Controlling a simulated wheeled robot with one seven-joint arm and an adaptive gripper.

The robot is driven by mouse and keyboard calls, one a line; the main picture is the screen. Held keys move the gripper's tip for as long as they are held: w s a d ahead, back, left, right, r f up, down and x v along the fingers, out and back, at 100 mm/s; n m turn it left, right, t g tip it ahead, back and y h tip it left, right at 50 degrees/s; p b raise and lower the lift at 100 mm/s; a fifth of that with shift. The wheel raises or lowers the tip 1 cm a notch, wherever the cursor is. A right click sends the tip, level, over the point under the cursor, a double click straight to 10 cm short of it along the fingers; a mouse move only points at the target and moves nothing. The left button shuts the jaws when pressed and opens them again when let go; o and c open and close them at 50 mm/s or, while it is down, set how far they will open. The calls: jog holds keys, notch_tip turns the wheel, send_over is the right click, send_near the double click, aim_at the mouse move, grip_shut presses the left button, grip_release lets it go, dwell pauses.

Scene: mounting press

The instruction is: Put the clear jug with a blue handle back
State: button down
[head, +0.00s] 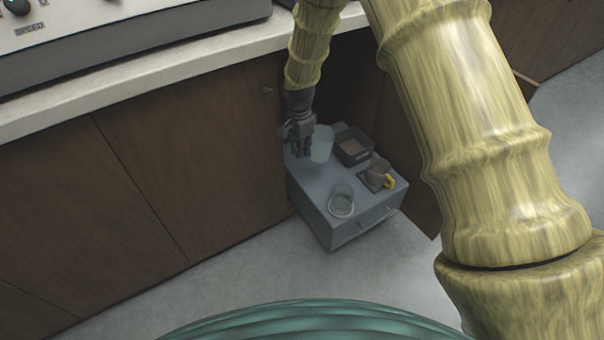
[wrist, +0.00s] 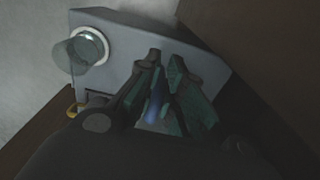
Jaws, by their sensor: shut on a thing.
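The clear jug (head: 321,144) shows in the head view at the back left of a low grey drawer unit (head: 315,192). My gripper (head: 302,152) is at the jug's left side, pointing down, and is shut on it. In the wrist view the blue handle (wrist: 155,107) lies between the fingers of my gripper (wrist: 165,75). The jug looks upright. Whether its base touches the unit's top cannot be told, and the fingers hide most of the handle.
A clear glass vessel (head: 341,201) stands on a pale round spot at the unit's front. Brown cabinet panels (head: 210,150) flank the unit, under a pale counter edge (head: 130,83).

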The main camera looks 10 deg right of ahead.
notch_tip(320, 180, down, 12)
jog(key=b, duration=0.3)
jog(key=shift+s+r, duration=0.1)
jog(key=c, duration=1.5)
grip_release()
jog(key=shift+c, duration=0.2)
notch_tip(320, 180, up, 12)
jog(key=p, duration=0.3)
jog(key=shift+a, duration=0.15)
jog(key=shift+s, duration=0.15)
jog(key=s+d+f+n, duration=0.3)
jog(key=s+f+n, duration=0.1)
jog(key=s+f, duration=0.9)
jog(key=s+d+f+n, duration=0.2)
jog(key=s+n, duration=0.1)
jog(key=s, duration=0.8)
jog(key=s+d+f+n, duration=0.1)
jog(key=s+f+n, duration=0.1)
jog(key=s, duration=0.9)
jog(key=s+d+f+n, duration=0.2)
jog(key=s+n, duration=0.2)
jog(key=s, duration=0.6)
jog(key=shift+s+d+n, duration=0.3)
jog(key=shift+s, duration=0.1)
